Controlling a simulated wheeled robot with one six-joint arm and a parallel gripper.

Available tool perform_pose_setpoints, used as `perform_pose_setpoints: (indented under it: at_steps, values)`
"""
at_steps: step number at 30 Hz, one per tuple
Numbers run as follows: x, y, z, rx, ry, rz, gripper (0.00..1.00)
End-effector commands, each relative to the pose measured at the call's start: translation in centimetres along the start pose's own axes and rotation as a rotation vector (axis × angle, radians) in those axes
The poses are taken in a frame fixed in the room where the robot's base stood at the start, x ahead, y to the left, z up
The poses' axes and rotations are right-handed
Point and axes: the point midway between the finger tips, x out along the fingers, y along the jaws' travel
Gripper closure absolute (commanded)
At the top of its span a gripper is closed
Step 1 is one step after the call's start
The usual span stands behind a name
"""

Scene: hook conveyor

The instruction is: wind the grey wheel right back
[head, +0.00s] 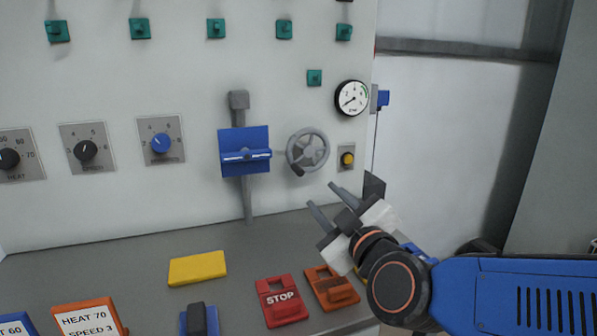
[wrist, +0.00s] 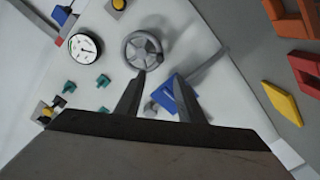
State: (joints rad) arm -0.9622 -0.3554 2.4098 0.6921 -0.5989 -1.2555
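The grey wheel (head: 308,151) is a small spoked handwheel with a knob at its lower left, mounted on the upright white panel. It also shows in the wrist view (wrist: 143,50), ahead of the fingertips. My gripper (head: 326,203) is below and to the right of the wheel in the head view, apart from it. Its two dark fingers (wrist: 159,84) are spread with nothing between them, so it is open and empty.
A blue bracket (head: 245,151) on a grey post stands just left of the wheel. A yellow button (head: 347,159) is at its right. Below, the grey ledge (head: 110,270) holds a red STOP block (head: 281,300), an orange block (head: 331,288) and a yellow block (head: 197,268).

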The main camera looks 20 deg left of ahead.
Motion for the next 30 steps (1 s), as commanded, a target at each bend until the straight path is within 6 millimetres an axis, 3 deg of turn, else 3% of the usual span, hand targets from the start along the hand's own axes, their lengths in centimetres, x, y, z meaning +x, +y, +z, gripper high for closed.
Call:
perform_pose_setpoints:
  at_steps: [5,10,30]
  values:
    - [0.2,0.0,0.0,-0.053,-0.001,0.000,0.65]
    - [1.7,0.0,0.0,-0.053,-0.001,0.001,0.65]
    - [11.7,-0.1,0.1,-0.051,-0.002,-0.001,0.65]
